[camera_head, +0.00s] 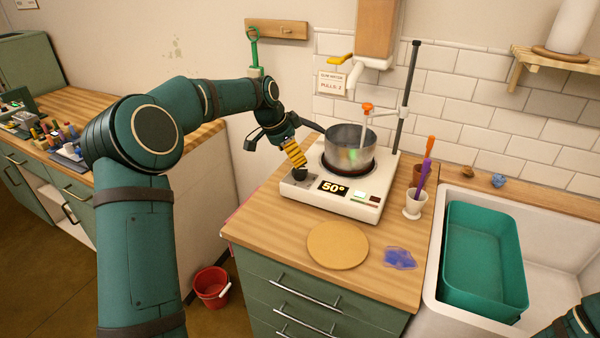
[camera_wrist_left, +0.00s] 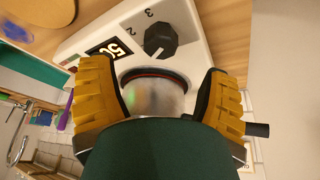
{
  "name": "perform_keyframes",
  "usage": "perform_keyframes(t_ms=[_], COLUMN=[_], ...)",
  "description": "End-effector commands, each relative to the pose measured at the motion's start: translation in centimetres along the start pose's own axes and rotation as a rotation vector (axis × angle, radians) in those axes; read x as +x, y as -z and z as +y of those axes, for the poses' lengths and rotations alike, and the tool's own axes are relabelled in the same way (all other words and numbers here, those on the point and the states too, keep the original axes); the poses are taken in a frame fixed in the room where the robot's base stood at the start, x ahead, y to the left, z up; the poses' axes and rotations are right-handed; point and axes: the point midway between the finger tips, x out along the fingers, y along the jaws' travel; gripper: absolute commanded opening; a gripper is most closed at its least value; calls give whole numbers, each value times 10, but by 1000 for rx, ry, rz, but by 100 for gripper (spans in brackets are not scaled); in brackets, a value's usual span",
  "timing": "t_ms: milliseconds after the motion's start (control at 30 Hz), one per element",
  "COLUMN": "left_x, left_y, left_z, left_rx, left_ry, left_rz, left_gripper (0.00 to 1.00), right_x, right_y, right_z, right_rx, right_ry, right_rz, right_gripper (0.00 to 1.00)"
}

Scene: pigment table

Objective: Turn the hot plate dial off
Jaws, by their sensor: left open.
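The white hot plate (camera_head: 340,205) stands on the wooden counter, and its display reads 50°. Its black dial (camera_head: 299,174) sits at the left of the front panel, partly hidden by my left gripper in the head view. In the left wrist view the dial (camera_wrist_left: 160,40) shows with the figures 2 and 3 beside it; its exact setting is hard to read. My left gripper (camera_head: 293,153), with yellow ribbed fingers, is just above the dial. Its fingers stand apart in the left wrist view, with no grip on the dial. My right gripper is out of view.
A steel pot (camera_head: 350,152) stands on the heating plate, its handle reaching left behind my gripper. A stand rod (camera_head: 408,95) rises behind. A cup of brushes (camera_head: 413,207) is to the right. A round wooden board (camera_head: 338,246) lies in front.

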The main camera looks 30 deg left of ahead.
Motion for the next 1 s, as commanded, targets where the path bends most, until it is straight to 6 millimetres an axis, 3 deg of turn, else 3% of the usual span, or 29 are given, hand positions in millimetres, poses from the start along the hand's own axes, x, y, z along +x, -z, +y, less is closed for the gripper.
perform_keyframes(t_ms=[100, 333, 800, 1000], left_x=[25, 56, 66, 66], left_y=[0, 0, 0, 0], left_z=[1, 0, 0, 0], left_rx=[0, 0, -1, 0], left_ry=[-2, 0, 1, 1], left_rz=[0, 0, 1, 1], left_gripper=[77, 77, 77, 9], right_x=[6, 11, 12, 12], right_y=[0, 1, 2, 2], right_z=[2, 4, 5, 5], right_rx=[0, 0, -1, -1], right_ry=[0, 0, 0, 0], right_rz=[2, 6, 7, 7], right_gripper=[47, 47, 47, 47])
